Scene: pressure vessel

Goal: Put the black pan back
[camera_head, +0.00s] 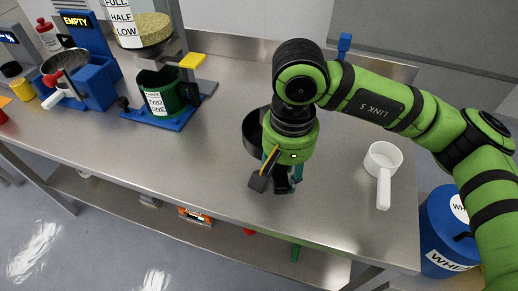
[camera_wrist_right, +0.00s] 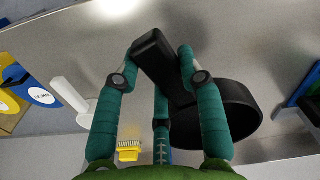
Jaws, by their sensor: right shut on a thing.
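The black pan (camera_head: 252,132) is partly hidden behind my right gripper in the head view. Its round bowl (camera_wrist_right: 238,112) shows at the right in the right wrist view. Its handle (camera_wrist_right: 155,48) lies between the fingers of my right gripper (camera_wrist_right: 161,66), which is shut on it. In the head view the right gripper (camera_head: 282,178) is over the front part of the steel counter, with the handle's dark end sticking out. Whether the pan touches the counter is hard to tell. My left gripper is not in view.
A white pan (camera_head: 382,160) rests on the counter (camera_head: 220,165) at the right. A green jug (camera_head: 165,95) on a blue stand and a hopper of grains (camera_head: 150,30) stand at back left. A blue barrel (camera_head: 442,225) stands beyond the right edge. The counter's middle is clear.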

